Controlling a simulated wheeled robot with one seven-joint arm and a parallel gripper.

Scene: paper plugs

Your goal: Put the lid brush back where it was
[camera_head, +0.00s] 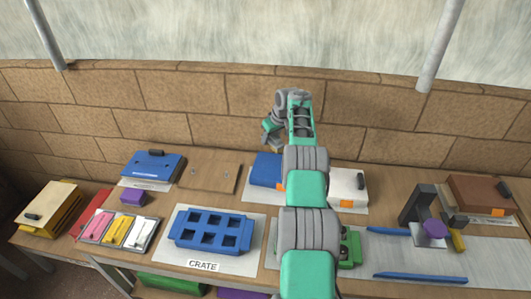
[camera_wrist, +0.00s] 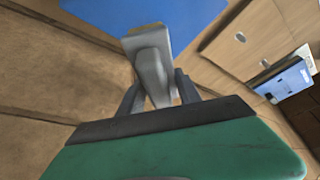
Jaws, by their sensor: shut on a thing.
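My gripper (camera_head: 274,143) is raised above the back of the table, in front of the brick wall. In the wrist view its two dark fingers (camera_wrist: 160,92) are shut on a light grey piece with a tan end (camera_wrist: 151,58). This piece looks like the lid brush, but its full shape does not show. It is held in the air, above and behind a blue block (camera_head: 266,170), whose blue surface seems to fill the top of the wrist view (camera_wrist: 150,14). In the head view the held piece is too small to make out.
A wooden board with two knobs (camera_head: 209,174) and a blue box with a black handle (camera_head: 153,167) lie left of the blue block. A white box (camera_head: 346,186) stands to its right. A blue crate (camera_head: 211,231) is in front. The brick wall (camera_head: 190,105) is close behind.

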